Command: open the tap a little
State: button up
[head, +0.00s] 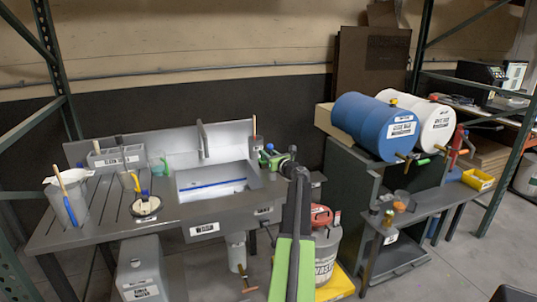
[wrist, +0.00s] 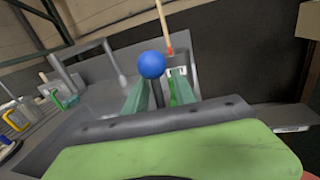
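A grey tap (head: 204,140) with a tall spout stands at the back of the sink (head: 212,183); its spout also shows behind my fingers in the wrist view (wrist: 115,58). A blue ball knob (wrist: 151,64) on a short stem shows between and just beyond my fingertips. In the head view it is a small blue spot by the sink's right edge (head: 269,147). My gripper (head: 270,158) reaches to that edge. In the wrist view its two green fingers (wrist: 162,80) stand apart, with the stem between them; contact cannot be told.
A cup with a wooden-handled brush (head: 254,140) stands close behind my gripper. A tool rack (head: 117,158), a jug (head: 65,207) and a round dish (head: 146,206) are on the left counter. A blue drum (head: 372,125) and white drum (head: 425,120) lie on a stand at right.

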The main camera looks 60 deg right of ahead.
jog(key=shift+c, duration=0.3)
grip_shut()
dwell(1.0)
